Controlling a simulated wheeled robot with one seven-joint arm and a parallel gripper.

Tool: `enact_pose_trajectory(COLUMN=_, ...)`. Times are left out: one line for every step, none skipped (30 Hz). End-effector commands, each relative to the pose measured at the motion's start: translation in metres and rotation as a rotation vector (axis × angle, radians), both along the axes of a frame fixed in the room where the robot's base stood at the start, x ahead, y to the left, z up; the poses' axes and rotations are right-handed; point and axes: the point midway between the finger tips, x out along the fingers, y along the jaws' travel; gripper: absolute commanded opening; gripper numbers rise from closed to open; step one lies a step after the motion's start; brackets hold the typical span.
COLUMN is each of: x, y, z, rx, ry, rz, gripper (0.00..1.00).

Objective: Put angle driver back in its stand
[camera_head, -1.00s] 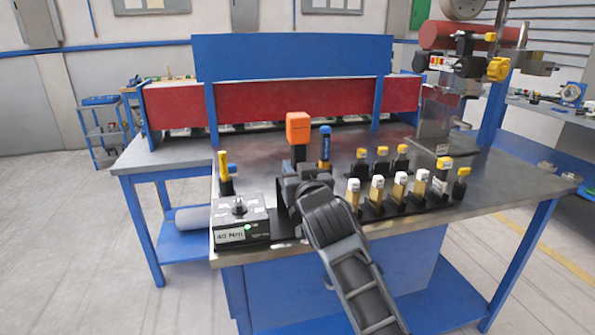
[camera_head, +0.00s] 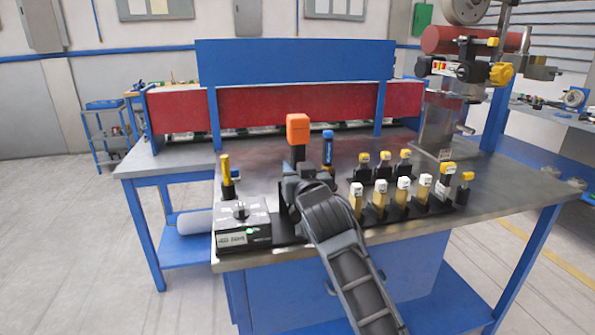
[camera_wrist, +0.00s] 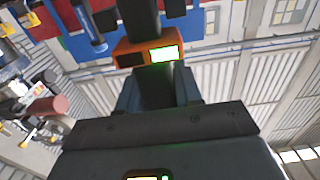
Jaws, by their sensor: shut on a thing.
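The angle driver, with an orange block head (camera_head: 298,130) and dark body, stands roughly upright at the front of the bench. My gripper (camera_head: 303,175) is shut on its dark body below the head. In the wrist view the driver's orange band with a lit green display (camera_wrist: 130,59) is just beyond my gripper (camera_wrist: 156,92). A black base (camera_head: 288,240) lies below the gripper; it may be the stand. My gripper and arm hide the driver's lower end, so I cannot tell whether it touches the base.
A tester box (camera_head: 240,230) with a knob stands left of the gripper. A yellow-topped tool (camera_head: 226,172) and a blue tool (camera_head: 327,150) stand close by. Several yellow-bodied tools stand in a black rack (camera_head: 392,214) to the right. The bench's middle back is clear.

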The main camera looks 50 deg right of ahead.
Motion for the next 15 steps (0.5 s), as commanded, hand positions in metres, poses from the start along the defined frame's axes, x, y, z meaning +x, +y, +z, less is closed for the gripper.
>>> enact_pose_trajectory(x=0.0013, y=-0.0007, z=0.0041, rx=-0.005, ry=-0.007, rz=0.001, gripper=0.00)
enact_pose_trajectory(x=0.0018, y=-0.0010, z=0.0041, rx=-0.005, ry=-0.007, rz=0.001, gripper=0.00)
enact_pose_trajectory(x=0.0026, y=-0.0015, z=0.0042, rx=-0.005, ry=-0.007, rz=0.001, gripper=0.00)
enact_pose_trajectory(x=0.0032, y=-0.0020, z=0.0043, rx=-0.005, ry=-0.007, rz=0.001, gripper=0.00)
enact_pose_trajectory(x=0.0037, y=-0.0023, z=0.0046, rx=-0.006, ry=-0.008, rz=0.001, gripper=0.00)
enact_pose_trajectory(x=0.0044, y=-0.0028, z=0.0047, rx=-0.006, ry=-0.008, rz=0.001, gripper=0.00)
enact_pose_trajectory(x=0.0050, y=-0.0032, z=0.0047, rx=-0.006, ry=-0.008, rz=0.001, gripper=0.00)
enact_pose_trajectory(x=0.0056, y=-0.0036, z=0.0048, rx=-0.006, ry=-0.008, rz=0.001, gripper=0.00)
enact_pose_trajectory(x=0.0062, y=-0.0041, z=0.0047, rx=-0.006, ry=-0.008, rz=0.001, gripper=0.00)
enact_pose_trajectory(x=0.0068, y=-0.0045, z=0.0047, rx=-0.006, ry=-0.008, rz=0.001, gripper=0.00)
enact_pose_trajectory(x=0.0072, y=-0.0049, z=0.0046, rx=-0.006, ry=-0.008, rz=0.001, gripper=0.00)
enact_pose_trajectory(x=0.0080, y=-0.0054, z=0.0045, rx=-0.006, ry=-0.008, rz=0.001, gripper=0.00)
enact_pose_trajectory(x=0.0086, y=-0.0058, z=0.0043, rx=-0.005, ry=-0.007, rz=0.000, gripper=0.00)
enact_pose_trajectory(x=0.0092, y=-0.0062, z=0.0042, rx=-0.005, ry=-0.007, rz=0.000, gripper=0.00)
enact_pose_trajectory(x=0.0098, y=-0.0068, z=0.0042, rx=-0.005, ry=-0.007, rz=0.000, gripper=0.00)
